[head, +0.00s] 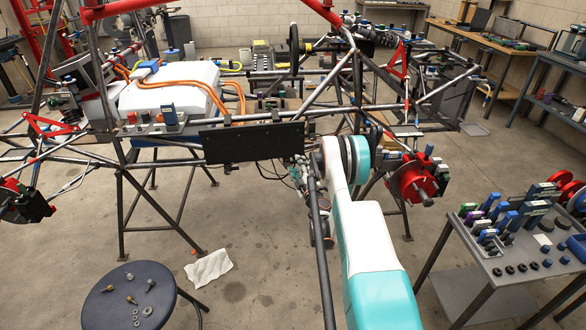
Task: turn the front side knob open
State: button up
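I cannot make out the front side knob for certain; it may be hidden or too small here. The tube chassis (150,203) fills the middle of the head view, with a flat black panel (255,143) on its near side. My white and teal arm reaches up from the bottom right to the chassis. The dark parts of my gripper (297,172) seem to be just right of the panel's lower right corner. Its fingertips are too small and cluttered to read, so I cannot tell whether they touch anything.
A white box (172,88) with orange cables sits in the chassis. A red hub (413,181) is right of my arm. A round stool (128,296) with small metal parts stands front left, a tool table (521,243) at right. A white cloth (209,266) lies on open floor.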

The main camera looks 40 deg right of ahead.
jog(key=a+r+m+g+h+p, duration=0.1)
jog(key=a+r+m+g+h, duration=0.15)
jog(key=m, duration=0.35)
jog(key=m+g+p, duration=0.2)
jog(key=m+g, duration=0.3)
send_near(287, 166)
jog(key=shift+b+x, duration=2.3)
jog(key=shift+x, duration=2.45)
jog(key=shift+f, duration=0.1)
jog(key=shift+s+t, duration=0.1)
jog(key=shift+t, duration=0.15)
jog(key=c, duration=1.1)
